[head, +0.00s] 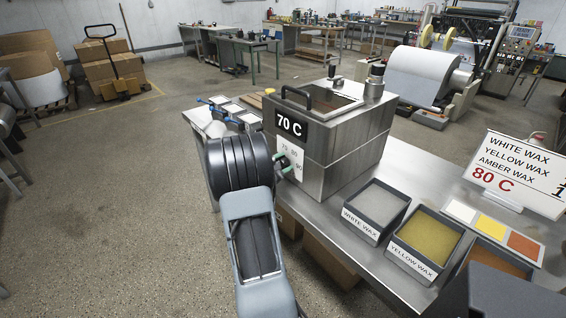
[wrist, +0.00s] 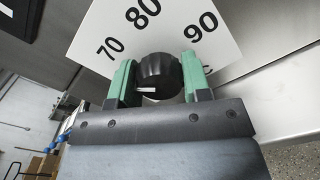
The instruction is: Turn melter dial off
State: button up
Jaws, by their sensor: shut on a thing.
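The melter (head: 345,130) is a steel box with a black handle on its lid and a display reading 70 C. On its front is a white scale plate (wrist: 170,30) marked 70, 80 and 90. The black dial (wrist: 158,76) sits below these numbers in the wrist view, and its white mark lies at the lower left of its face. My gripper (wrist: 158,82) has its green fingers on both sides of the dial, shut on it. In the head view my gripper (head: 284,166) is at the melter's front, and my arm hides part of the plate.
The steel table (head: 400,165) holds trays of white wax (head: 375,208) and yellow wax (head: 426,243) right of the melter. A sign (head: 515,178) reading 80 C stands behind them. Open floor (head: 100,200) is at left.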

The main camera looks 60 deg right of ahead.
jog(key=n+p, duration=0.3)
jog(key=n, duration=0.2)
jog(key=shift+r, duration=0.1)
jog(key=shift+n+p, duration=0.95)
jog(key=shift+n, duration=1.15)
jog(key=o, duration=0.9)
jog(key=b+v, duration=0.1)
jog(key=v, duration=1.2)
jog(key=shift+w+a, duration=0.15)
jog(key=shift+a, duration=0.2)
